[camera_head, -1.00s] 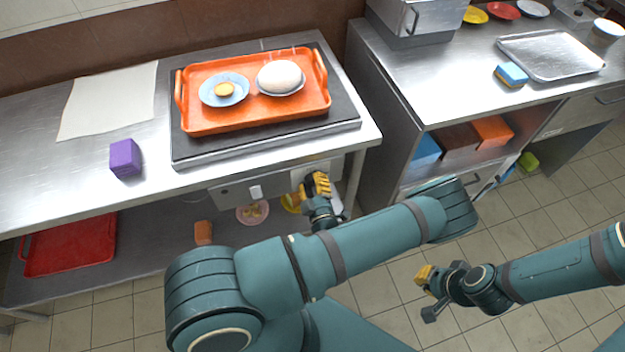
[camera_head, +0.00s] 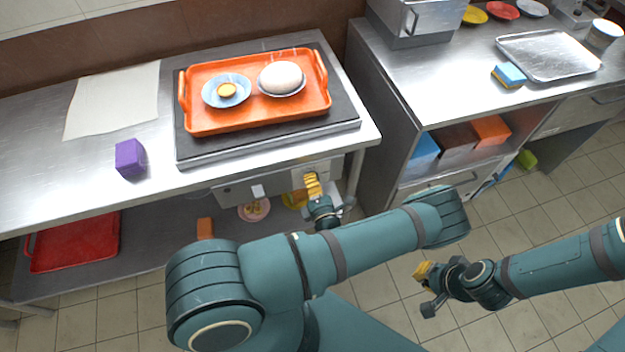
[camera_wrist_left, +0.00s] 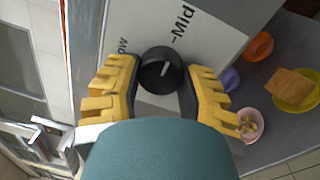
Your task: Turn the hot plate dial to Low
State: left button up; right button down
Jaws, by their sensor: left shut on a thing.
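The hot plate (camera_head: 345,112) is a dark slab on the left steel counter, with a control panel (camera_head: 232,193) on the counter's front. My left gripper (camera_head: 313,186) is at the panel's right part and hides the dial in the head view. In the left wrist view the black round dial (camera_wrist_left: 158,80) sits between the yellow fingers of my left gripper (camera_wrist_left: 163,70), which is shut on it. Its white pointer mark stands near the "-Mid" lettering; "ow" shows to the left. My right gripper (camera_head: 426,288) hangs over the floor, away from the panel; its opening is unclear.
An orange tray (camera_head: 205,123) with two dishes rests on the hot plate. A purple block (camera_head: 130,158) and a pale sheet (camera_head: 112,100) lie left of it. The shelf below holds a red tray (camera_head: 75,243) and bowls. Another steel counter (camera_head: 440,85) stands right.

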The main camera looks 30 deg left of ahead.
pick_arm(q)
jog(key=n+p, duration=0.1)
jog(key=n, duration=0.5)
jog(key=n+p, duration=0.1)
jog(key=n, duration=0.1)
jog(key=shift+n+g, duration=0.3)
jog(key=shift+n, duration=0.1)
jog(key=n+p, duration=0.1)
jog(key=n, duration=0.3)
jog(key=shift+w+f+n, duration=0.1)
jog(key=shift+n, duration=0.2)
jog(key=n+p, duration=0.2)
jog(key=n, duration=0.2)
jog(key=shift+w+d+n+g, duration=0.1)
jog(key=shift+n+g, duration=0.2)
jog(key=shift+n, duration=0.1)
jog(key=o, duration=1.2)
jog(key=shift+d, duration=0.1)
